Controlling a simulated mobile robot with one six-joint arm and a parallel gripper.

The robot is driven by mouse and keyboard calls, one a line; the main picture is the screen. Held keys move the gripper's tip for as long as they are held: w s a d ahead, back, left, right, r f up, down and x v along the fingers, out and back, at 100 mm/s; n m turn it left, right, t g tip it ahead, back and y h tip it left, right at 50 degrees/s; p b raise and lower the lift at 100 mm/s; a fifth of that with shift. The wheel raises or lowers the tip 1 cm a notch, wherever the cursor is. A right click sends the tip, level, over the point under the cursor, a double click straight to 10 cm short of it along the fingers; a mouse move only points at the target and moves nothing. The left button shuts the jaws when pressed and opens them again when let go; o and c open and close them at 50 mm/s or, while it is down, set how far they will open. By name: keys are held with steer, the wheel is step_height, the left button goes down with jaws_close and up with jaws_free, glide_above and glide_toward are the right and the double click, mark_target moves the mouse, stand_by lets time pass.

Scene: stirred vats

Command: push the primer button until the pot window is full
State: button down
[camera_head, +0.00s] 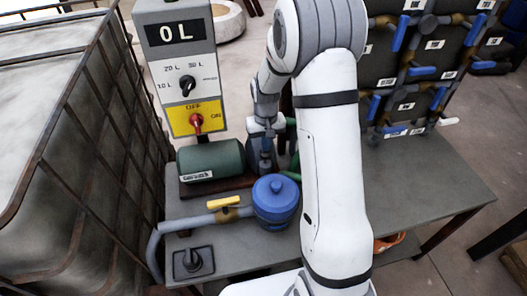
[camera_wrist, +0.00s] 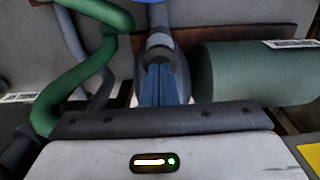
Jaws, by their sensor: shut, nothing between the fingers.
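The blue lidded pot (camera_head: 275,202) stands on the grey bench beside the green motor (camera_head: 212,162). I cannot make out its window or a primer button for certain. A black knob on a square plate (camera_head: 193,262) sits at the bench's front left. My gripper (camera_head: 266,160) points down behind the pot, right of the motor, partly covered by my arm. In the wrist view its bluish fingers (camera_wrist: 163,88) are together and empty, with the motor (camera_wrist: 255,75) to the right. Whether they touch anything is unclear.
A control box (camera_head: 180,65) reads 0 L and has a black dial and a red switch. A yellow-handled valve (camera_head: 223,202) sits on the pipe left of the pot. A caged tank (camera_head: 75,150) fills the left. The bench's right side (camera_head: 425,185) is clear.

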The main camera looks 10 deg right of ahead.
steer(key=shift+f+b, duration=1.1)
steer(key=shift+f, duration=0.55)
steer(key=shift+r+p, duration=1.2)
steer(key=shift+r, duration=0.8)
steer(key=shift+f, duration=0.1)
steer(key=shift+f+b, duration=1.5)
steer(key=shift+f, duration=0.35)
steer(key=shift+r+p, duration=1.35)
steer(key=shift+r, duration=0.85)
steer(key=shift+r, duration=0.15)
step_height(320, 180, up, 6)
steer(key=p, duration=0.3)
